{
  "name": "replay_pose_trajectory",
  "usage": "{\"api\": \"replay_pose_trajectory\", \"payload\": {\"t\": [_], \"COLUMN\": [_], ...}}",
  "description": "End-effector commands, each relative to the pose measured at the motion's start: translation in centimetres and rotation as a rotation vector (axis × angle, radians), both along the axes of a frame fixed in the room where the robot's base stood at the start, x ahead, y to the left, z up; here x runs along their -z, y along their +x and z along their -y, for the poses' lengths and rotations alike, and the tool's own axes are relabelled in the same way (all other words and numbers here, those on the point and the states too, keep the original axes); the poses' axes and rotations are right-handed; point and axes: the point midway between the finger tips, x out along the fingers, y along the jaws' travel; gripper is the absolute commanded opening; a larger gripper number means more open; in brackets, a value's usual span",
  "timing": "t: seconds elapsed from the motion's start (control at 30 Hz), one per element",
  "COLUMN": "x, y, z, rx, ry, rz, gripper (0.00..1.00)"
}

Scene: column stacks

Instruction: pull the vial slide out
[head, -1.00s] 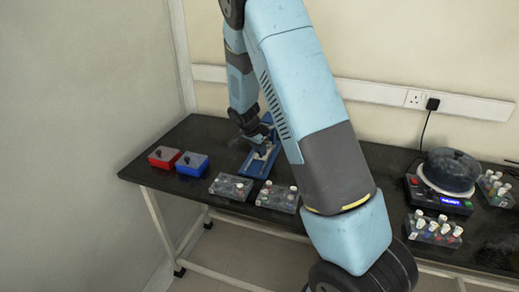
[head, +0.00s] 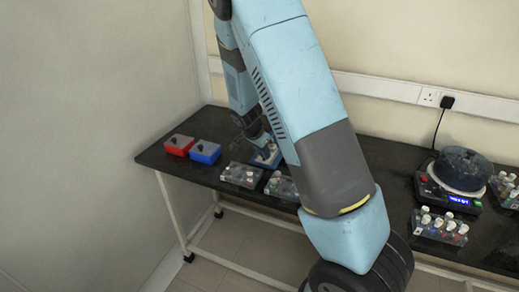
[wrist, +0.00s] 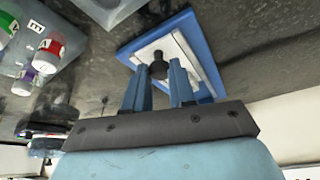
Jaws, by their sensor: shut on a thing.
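The vial slide is a white plate (wrist: 188,68) with a black knob (wrist: 158,67), set in a blue frame (wrist: 206,45). The frame shows partly in the head view (head: 265,160) on the dark bench, behind the clear vial racks; my arm hides part of it. My gripper (wrist: 158,82) has its two blue fingers on either side of the knob and is shut on it. In the head view my gripper (head: 256,141) is small and low over the frame. Vials on the slide cannot be made out.
Two clear racks with vials (head: 240,175) stand close in front of the frame; one is large in the wrist view (wrist: 50,45). A red box (head: 179,145) and a blue box (head: 205,152) lie to the left. A round device (head: 458,172) stands far right.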

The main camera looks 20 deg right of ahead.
Motion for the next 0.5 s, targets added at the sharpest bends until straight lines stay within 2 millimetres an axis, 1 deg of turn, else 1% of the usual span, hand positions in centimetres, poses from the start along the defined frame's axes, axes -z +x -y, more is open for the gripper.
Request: {"api": "replay_pose_trajectory", "payload": {"t": [0.37,0.4,0.5], "x": [0.05,0.06,0.05], "y": [-0.39,-0.40,-0.38], "z": [0.00,-0.02,0.03], "rx": [0.007,0.007,0.007], "ry": [0.002,0.002,0.002], "rz": [-0.003,-0.003,-0.003], "gripper": [0.00,0.27,0.37]}}
